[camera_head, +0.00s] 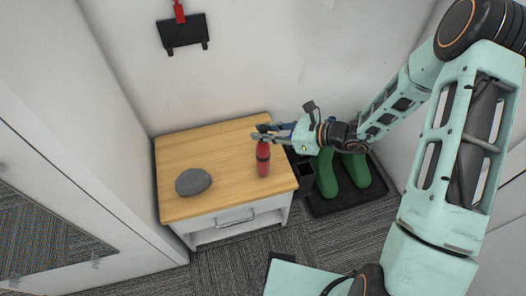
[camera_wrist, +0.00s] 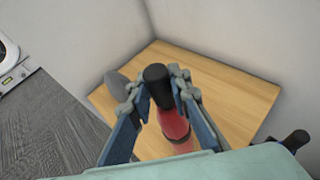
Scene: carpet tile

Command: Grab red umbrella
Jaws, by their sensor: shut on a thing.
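The red umbrella (camera_head: 263,160), folded short with a dark band, is upright over the front right of the wooden tabletop. In the wrist view its red body (camera_wrist: 174,125) and black top end show between the fingers. My gripper (camera_head: 264,133) reaches in from the right and is shut on the umbrella near its top. The wrist view shows one finger of my gripper (camera_wrist: 158,92) on each side of the black end. I cannot tell whether the umbrella's base touches the tabletop.
The small cabinet (camera_head: 215,145) has a wooden top with a grey stone-like object (camera_head: 193,182) at left. Green boots (camera_head: 340,172) stand on a black tray at right, beside a dark box (camera_head: 304,174). A black wall rack (camera_head: 183,33) holds a red item. Walls stand behind and left.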

